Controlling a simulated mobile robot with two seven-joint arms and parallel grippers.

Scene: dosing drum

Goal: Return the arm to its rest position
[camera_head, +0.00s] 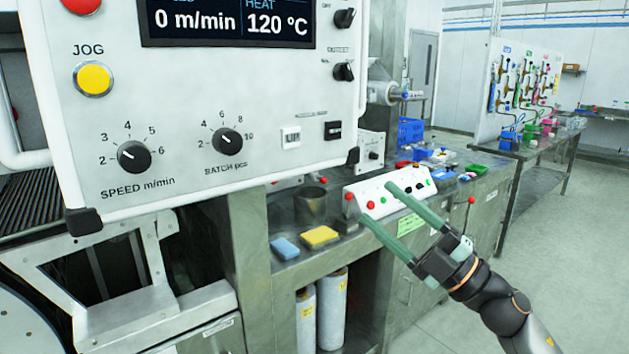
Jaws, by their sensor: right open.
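My right gripper (378,212) reaches in from the lower right, its two long green fingers spread apart with nothing between them. My dark right arm (497,301) runs down to the bottom right corner. The fingers appear in front of a white sloped button box (378,194) with red and green buttons; I cannot tell whether they touch it. My left gripper is not in view.
A large control panel (200,110) with knobs and a display fills the upper left. A blue sponge (285,248) and a yellow sponge (319,237) lie on the metal bench. Blue crates (410,131) stand behind. The floor (560,240) at right is clear.

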